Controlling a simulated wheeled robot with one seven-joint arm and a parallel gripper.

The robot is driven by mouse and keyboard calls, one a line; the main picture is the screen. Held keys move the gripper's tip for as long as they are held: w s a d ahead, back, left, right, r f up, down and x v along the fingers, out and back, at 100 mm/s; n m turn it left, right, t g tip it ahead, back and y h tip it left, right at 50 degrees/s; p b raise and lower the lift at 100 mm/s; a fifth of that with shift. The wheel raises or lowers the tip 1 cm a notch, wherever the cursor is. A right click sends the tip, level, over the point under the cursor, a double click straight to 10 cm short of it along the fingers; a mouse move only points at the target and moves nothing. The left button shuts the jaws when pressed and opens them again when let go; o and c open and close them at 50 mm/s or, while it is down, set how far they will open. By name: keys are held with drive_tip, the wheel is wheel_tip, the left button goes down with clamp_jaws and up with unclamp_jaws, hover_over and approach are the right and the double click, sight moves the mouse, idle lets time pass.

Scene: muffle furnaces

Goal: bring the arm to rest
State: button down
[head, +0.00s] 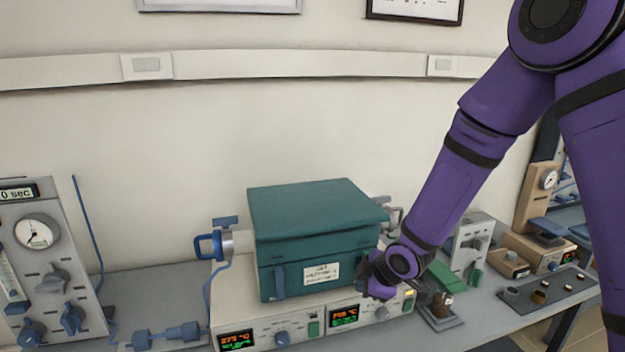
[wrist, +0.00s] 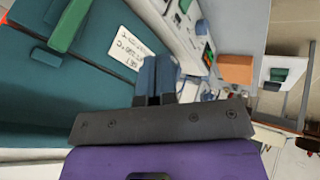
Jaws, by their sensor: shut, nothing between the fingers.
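My purple arm reaches down from the upper right in the head view. Its wrist end is just in front of the right part of a teal muffle furnace (head: 315,220). In the wrist view my gripper (wrist: 155,65) has its two blue-grey fingers together, with nothing held. The teal furnace (wrist: 50,95) fills the left of that view, with a white label (wrist: 132,48) close beside the fingers. I cannot tell whether the fingers touch the furnace. In the head view the fingertips are hidden or too small to make out.
The furnace sits on a control base with lit displays (head: 237,340) and knobs. A gauge panel (head: 45,260) stands at the left. A green block (head: 440,277), a tray with small crucibles (head: 540,293) and other instruments are on the bench at right.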

drive_tip(key=s+d+r+m+h, duration=0.2)
drive_tip(key=s+d+r+m, duration=0.3)
drive_tip(key=r, duration=0.5)
drive_tip(key=s+d+r+m+h, duration=0.2)
drive_tip(key=d+r+m, duration=0.1)
drive_tip(key=d+r, duration=0.5)
drive_tip(key=s+d+r+m, duration=0.2)
drive_tip(key=s+r+m, duration=0.2)
drive_tip(key=s, duration=0.6)
drive_tip(key=s+d+r+m, duration=0.3)
drive_tip(key=s+r+m, duration=0.2)
drive_tip(key=s, duration=0.6)
wheel_tip(320, 180, up, 3)
drive_tip(key=shift+f, duration=0.2)
